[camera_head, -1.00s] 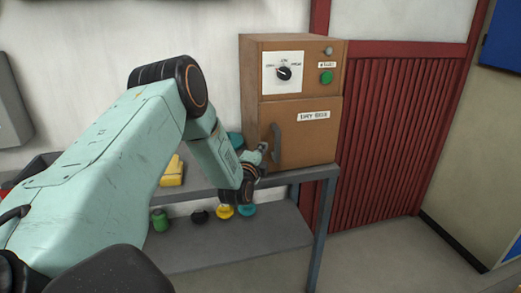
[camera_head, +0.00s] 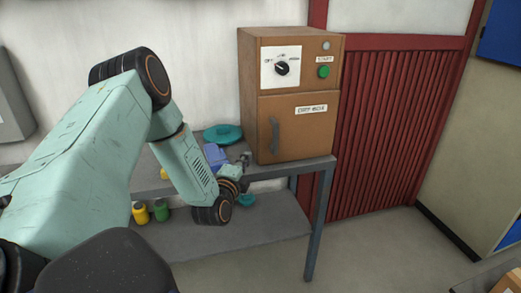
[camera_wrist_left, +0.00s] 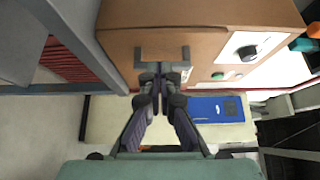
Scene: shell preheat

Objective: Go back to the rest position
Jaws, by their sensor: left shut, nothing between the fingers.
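My left gripper (camera_head: 246,159) is shut and empty at the end of my left arm, in front of the shelf and just left of the brown oven (camera_head: 310,88). In the head view it is apart from the oven's dark door handle (camera_head: 274,135). In the left wrist view its closed fingers (camera_wrist_left: 158,75) line up just below the handle (camera_wrist_left: 160,54) in the picture. The oven door is closed. My right gripper is not in view.
The grey shelf (camera_head: 290,172) carries the oven, a teal dish (camera_head: 222,133) and a blue item (camera_head: 215,155). Yellow (camera_head: 140,213) and green (camera_head: 162,211) containers stand on the lower shelf. A red slatted panel (camera_head: 400,130) is to the right. Open floor lies in front right.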

